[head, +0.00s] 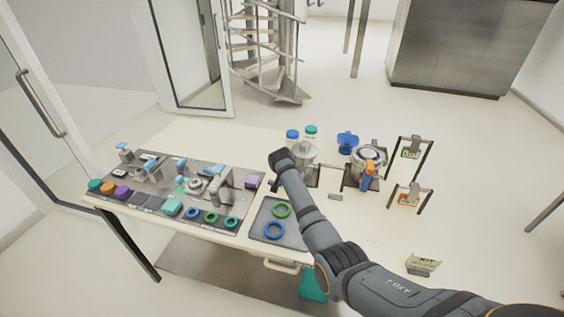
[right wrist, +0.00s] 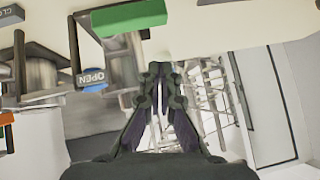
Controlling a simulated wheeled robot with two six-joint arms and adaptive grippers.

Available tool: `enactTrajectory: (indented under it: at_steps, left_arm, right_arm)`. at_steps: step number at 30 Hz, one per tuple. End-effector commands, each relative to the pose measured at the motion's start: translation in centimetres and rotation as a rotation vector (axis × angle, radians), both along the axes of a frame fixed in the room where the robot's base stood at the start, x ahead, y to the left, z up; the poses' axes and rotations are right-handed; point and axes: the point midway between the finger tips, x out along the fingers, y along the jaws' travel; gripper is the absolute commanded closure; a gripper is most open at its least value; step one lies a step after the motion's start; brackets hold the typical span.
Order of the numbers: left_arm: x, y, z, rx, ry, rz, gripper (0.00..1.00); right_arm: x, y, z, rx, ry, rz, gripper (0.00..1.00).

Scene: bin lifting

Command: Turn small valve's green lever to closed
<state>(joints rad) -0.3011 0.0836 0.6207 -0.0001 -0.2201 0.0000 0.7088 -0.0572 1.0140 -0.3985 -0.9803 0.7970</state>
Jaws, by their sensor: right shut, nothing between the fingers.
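The green lever (right wrist: 120,17) shows at the top of the right wrist view, above a metal valve body. A blue OPEN tag (right wrist: 91,80) sits below it, and a partly cut-off grey tag (right wrist: 6,17) reading "CLO" is at the upper left. My right gripper (right wrist: 160,82) is shut and empty, with its fingertips just below and right of the lever in that picture, apart from it. In the head view, the metal body (head: 305,153) beside my right arm's end looks like the small valve; its lever cannot be made out there. My left gripper is out of view.
A larger valve with an orange handle (head: 368,171) and a blue part (head: 347,140) stand to the right. Two capped bottles (head: 311,131) stand behind. A tray with rings (head: 293,235) and a crowded panel (head: 150,203) lie left. The table's back left is clear.

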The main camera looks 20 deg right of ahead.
Motion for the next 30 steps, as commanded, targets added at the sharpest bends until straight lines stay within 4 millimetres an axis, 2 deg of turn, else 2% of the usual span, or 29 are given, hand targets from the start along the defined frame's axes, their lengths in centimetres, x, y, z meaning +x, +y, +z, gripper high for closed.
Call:
enactTrajectory:
  at_steps: [1,6,14,30]
  left_arm:
    - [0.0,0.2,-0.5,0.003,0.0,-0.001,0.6]
    - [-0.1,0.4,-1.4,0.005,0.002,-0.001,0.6]
    - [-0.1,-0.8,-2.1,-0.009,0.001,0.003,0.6]
    - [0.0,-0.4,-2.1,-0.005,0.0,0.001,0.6]
  right_arm:
    - [-0.8,0.6,-0.1,0.005,0.002,0.001,1.0]
    - [-3.0,2.2,2.5,0.006,0.002,0.002,1.0]
    - [-5.1,3.5,5.1,0.003,0.005,0.001,1.0]
    - [-5.5,3.5,5.3,0.001,0.009,0.002,1.0]
